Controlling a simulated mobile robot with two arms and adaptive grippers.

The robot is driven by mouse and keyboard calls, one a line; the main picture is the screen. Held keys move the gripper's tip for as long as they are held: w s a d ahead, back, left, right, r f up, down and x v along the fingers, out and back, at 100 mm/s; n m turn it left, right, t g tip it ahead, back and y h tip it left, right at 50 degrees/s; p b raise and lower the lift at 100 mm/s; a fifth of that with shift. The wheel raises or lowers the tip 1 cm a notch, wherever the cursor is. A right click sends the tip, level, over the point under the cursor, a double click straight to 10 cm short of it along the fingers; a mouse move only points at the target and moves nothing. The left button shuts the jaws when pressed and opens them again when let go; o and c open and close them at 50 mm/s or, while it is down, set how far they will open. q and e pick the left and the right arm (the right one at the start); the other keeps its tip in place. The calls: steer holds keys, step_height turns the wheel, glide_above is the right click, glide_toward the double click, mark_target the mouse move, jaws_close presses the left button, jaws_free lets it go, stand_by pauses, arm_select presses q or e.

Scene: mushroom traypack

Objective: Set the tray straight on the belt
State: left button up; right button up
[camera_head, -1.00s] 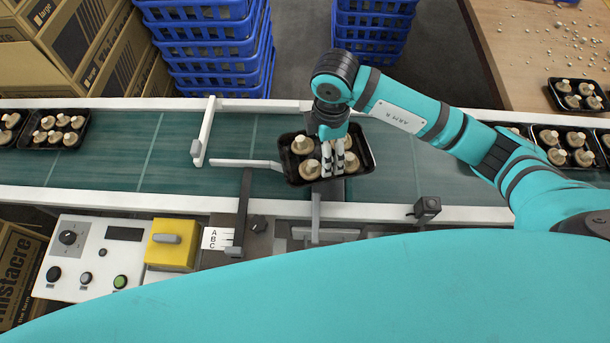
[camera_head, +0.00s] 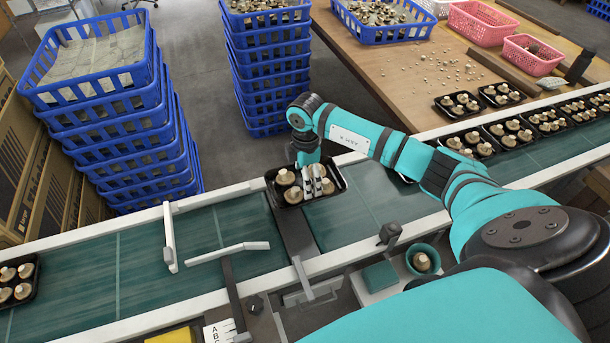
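The black tray (camera_head: 292,203) holds several pale mushrooms. It is over the gap between two green belt sections (camera_head: 352,215), close to the far rail. Its long sides run roughly along the belt. I cannot tell whether it rests flat or is slightly raised. My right gripper (camera_head: 318,187) points down into the tray, its two fingers close together among the mushrooms. The fingertips are partly lost against the tray, so its grip is unclear. My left gripper is out of view.
A white guide arm (camera_head: 228,253) reaches over the belt left of the tray, apart from it. A white upright bar (camera_head: 170,237) stands farther left. Another mushroom tray (camera_head: 17,282) is at the far left. Several trays (camera_head: 470,142) line the belt at right. Blue crates (camera_head: 125,150) stand behind.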

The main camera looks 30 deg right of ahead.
step_height(320, 180, down, 4)
steer(key=b, duration=0.2)
steer(key=shift+b, duration=0.4)
step_height(320, 180, down, 2)
steer(key=shift+b, duration=0.6)
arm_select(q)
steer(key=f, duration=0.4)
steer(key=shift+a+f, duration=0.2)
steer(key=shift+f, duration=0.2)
arm_select(e)
steer(key=shift+f, duration=0.2)
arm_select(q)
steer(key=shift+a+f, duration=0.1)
arm_select(e)
steer(key=shift+f, duration=0.2)
steer(key=o, duration=1.1)
steer(key=shift+o, duration=0.2)
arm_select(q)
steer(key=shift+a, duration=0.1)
arm_select(e)
step_height(320, 180, up, 12)
steer(key=shift+r, duration=0.1)
